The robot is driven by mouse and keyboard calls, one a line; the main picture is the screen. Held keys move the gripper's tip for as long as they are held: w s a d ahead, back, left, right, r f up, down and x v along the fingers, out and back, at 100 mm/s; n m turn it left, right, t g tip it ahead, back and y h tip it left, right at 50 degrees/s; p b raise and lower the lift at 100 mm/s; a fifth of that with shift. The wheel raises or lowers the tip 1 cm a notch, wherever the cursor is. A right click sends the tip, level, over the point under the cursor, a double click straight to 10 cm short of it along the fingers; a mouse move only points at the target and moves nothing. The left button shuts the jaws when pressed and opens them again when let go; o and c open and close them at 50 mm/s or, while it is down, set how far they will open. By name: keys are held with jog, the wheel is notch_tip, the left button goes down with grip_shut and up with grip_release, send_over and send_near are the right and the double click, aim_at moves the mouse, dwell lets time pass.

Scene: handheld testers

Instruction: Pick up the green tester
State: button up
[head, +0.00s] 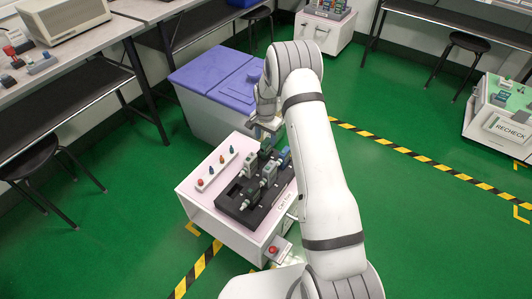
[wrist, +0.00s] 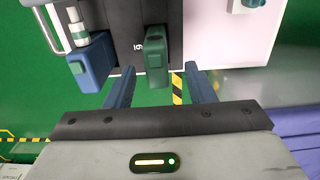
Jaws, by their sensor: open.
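The green tester (wrist: 156,50) stands in the black tray (head: 235,205) and is seen near the middle of the wrist view. In the head view, the green tester (head: 264,152) is at the tray's far end, small and partly hidden. My gripper (wrist: 160,75) is open. Its two fingers reach toward the green tester, with one fingertip to each side of its near end and gaps visible between. In the head view my gripper (head: 267,132) is just above and beyond the far end of the tray. I cannot tell the exact height difference.
A blue tester (wrist: 90,65) stands close left of the left finger in the wrist view. Several grey testers (head: 250,189) share the tray. A strip of coloured knobs (head: 215,171) lies beside it. A purple-lidded bin (head: 215,75) stands behind the cart (head: 195,190).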

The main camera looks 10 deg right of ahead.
aim_at(266, 151)
jog(key=f+b, duration=0.1)
jog(key=f, duration=0.4)
jog(key=shift+s+f+b, duration=0.1)
jog(key=shift+s+b, duration=0.1)
jog(key=shift+b, duration=0.1)
jog(key=shift+c, duration=0.3)
grip_shut()
